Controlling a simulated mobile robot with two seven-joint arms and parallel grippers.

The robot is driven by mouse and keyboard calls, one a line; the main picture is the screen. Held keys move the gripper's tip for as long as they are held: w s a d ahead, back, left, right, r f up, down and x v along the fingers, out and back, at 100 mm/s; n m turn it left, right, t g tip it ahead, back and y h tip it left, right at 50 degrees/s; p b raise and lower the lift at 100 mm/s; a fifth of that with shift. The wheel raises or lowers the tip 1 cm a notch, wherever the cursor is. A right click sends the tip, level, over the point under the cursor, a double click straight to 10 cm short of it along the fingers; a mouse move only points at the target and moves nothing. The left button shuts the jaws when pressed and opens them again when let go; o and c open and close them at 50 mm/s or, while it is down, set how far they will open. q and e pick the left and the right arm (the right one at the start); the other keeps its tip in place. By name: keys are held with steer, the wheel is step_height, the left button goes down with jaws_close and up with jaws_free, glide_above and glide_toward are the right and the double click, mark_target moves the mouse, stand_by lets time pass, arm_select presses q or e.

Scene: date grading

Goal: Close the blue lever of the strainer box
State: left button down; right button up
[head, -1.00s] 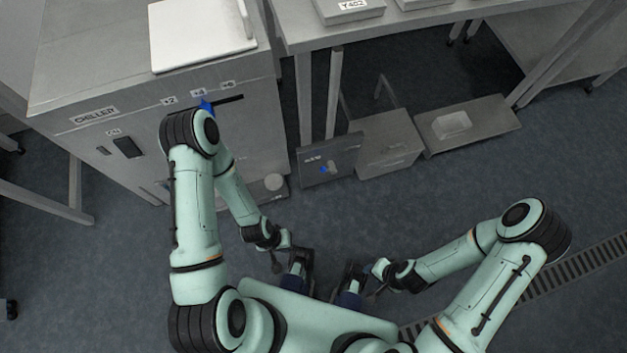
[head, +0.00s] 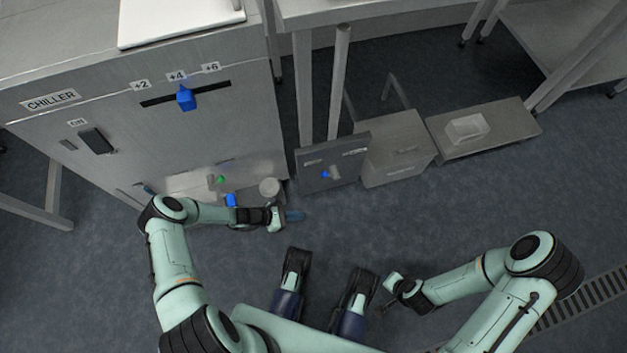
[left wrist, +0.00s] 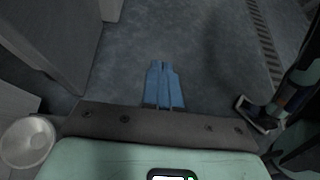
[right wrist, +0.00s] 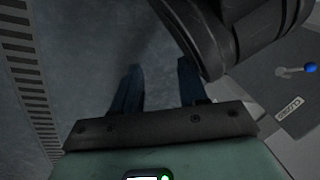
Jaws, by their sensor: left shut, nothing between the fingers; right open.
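The grey upright panel (head: 314,182), likely the strainer box, stands on the floor right of the chiller. A blue-knobbed lever (right wrist: 310,68) on a grey panel also shows at the right edge of the right wrist view. My left gripper (head: 294,216) is shut and empty, in front of and left of the panel, apart from the lever; its closed blue fingers show in the left wrist view (left wrist: 163,86). My right gripper is open and empty in the right wrist view (right wrist: 158,88), away from the panel.
The chiller (head: 225,125) stands at left with a blue slider (head: 185,98). At its foot are a round grey pot (head: 269,187), a blue piece (head: 231,200) and a green knob (head: 221,179). A grey box (head: 400,160) and low platform (head: 490,140) stand right. Floor ahead is clear.

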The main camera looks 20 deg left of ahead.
arm_select(q)
steer(key=w+a+r+n+t, duration=0.1)
steer(key=w+a+n+t, duration=0.3)
steer(key=a, duration=0.3)
steer(key=shift+w+r+n+t+y, duration=0.2)
steer(key=shift+w+n+t+y, duration=0.1)
steer(key=shift+w+n+t, duration=0.15)
arm_select(e)
steer(key=shift+f, duration=0.1)
arm_select(q)
steer(key=r+b+x, duration=0.2)
steer(key=b+x, duration=0.1)
steer(key=x, duration=1)
steer(key=shift+w+r+b, duration=0.3)
steer(key=shift+b, duration=0.1)
arm_select(e)
steer(key=s+d+f+g, duration=0.1)
steer(key=s+f+g, duration=0.1)
steer(key=s+f, duration=0.3)
steer(key=shift+s+g, duration=0.3)
steer(key=shift+s, duration=0.85)
arm_select(q)
steer(key=shift+d, duration=0.15)
